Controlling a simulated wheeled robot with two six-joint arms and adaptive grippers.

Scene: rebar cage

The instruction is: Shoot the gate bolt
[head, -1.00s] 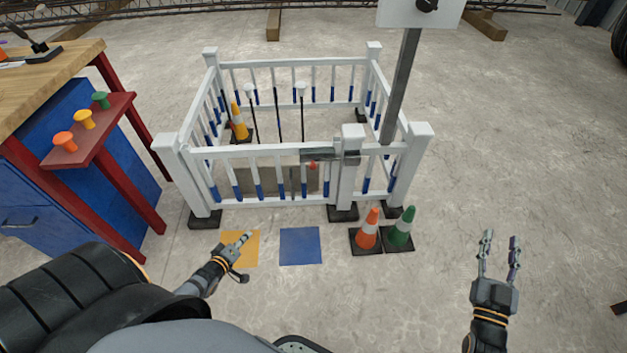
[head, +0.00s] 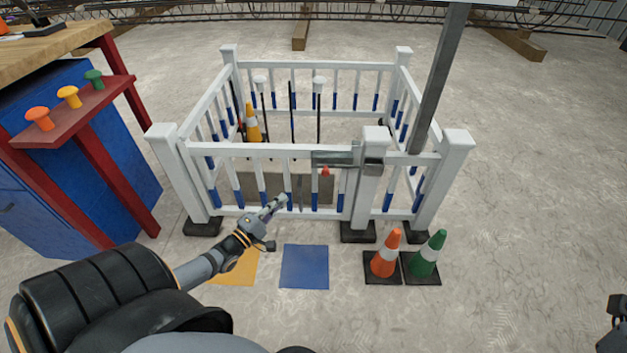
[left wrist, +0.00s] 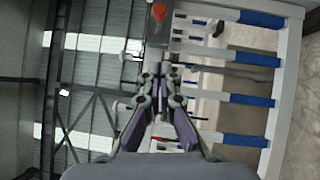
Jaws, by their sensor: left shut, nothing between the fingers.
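The white gate (head: 270,152) has balusters with blue lower ends and forms the front of a square white pen. A grey metal bolt (head: 340,159) lies across the gate's right end and the post (head: 368,190). A red knob (head: 325,171) hangs at the bolt; it also shows at the top of the left wrist view (left wrist: 159,11). My left gripper (head: 280,202) is shut and empty, in front of the gate, below and left of the knob and apart from it. My right gripper (head: 612,322) is cut off at the lower right edge; its fingers are unclear.
Orange (head: 386,255) and green (head: 429,255) cones stand before the post. Yellow (head: 237,270) and blue (head: 305,267) squares lie on the floor. A red shelf (head: 75,112) with coloured knobs is at left. A slanted grey pole (head: 437,80) rises behind the bolt.

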